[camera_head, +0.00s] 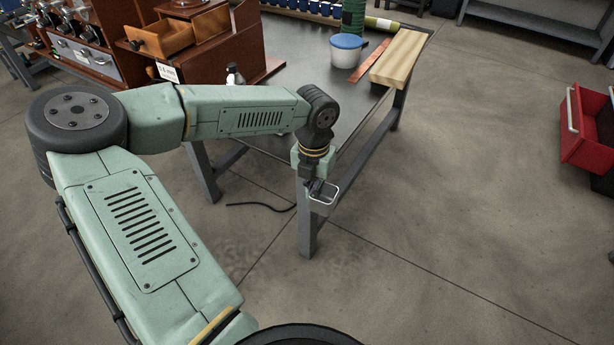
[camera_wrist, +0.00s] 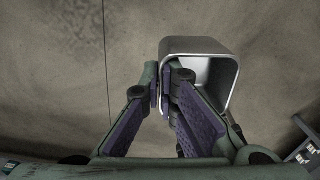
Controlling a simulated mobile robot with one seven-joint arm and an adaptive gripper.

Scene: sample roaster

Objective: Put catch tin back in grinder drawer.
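The catch tin (camera_wrist: 213,68) is a small open metal box with rounded corners and a pale inside. My gripper (camera_wrist: 163,88) is shut on one wall of it, with one finger outside and one inside. In the head view my gripper (camera_head: 317,178) hangs at the table's front corner, with the tin (camera_head: 323,197) at its tip, over or just off the edge. The open wooden drawer (camera_head: 163,41) with a round knob sticks out of the brown wooden grinder cabinet (camera_head: 235,40), far up and left of my gripper. The drawer looks empty from here.
The dark table (camera_head: 348,107) carries a white tub with a blue lid (camera_head: 346,50), a wooden block (camera_head: 398,57), a copper-coloured strip (camera_head: 370,61) and a small bottle (camera_head: 235,75) near my arm. A red bin (camera_head: 588,125) is at the right. Open floor lies in front.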

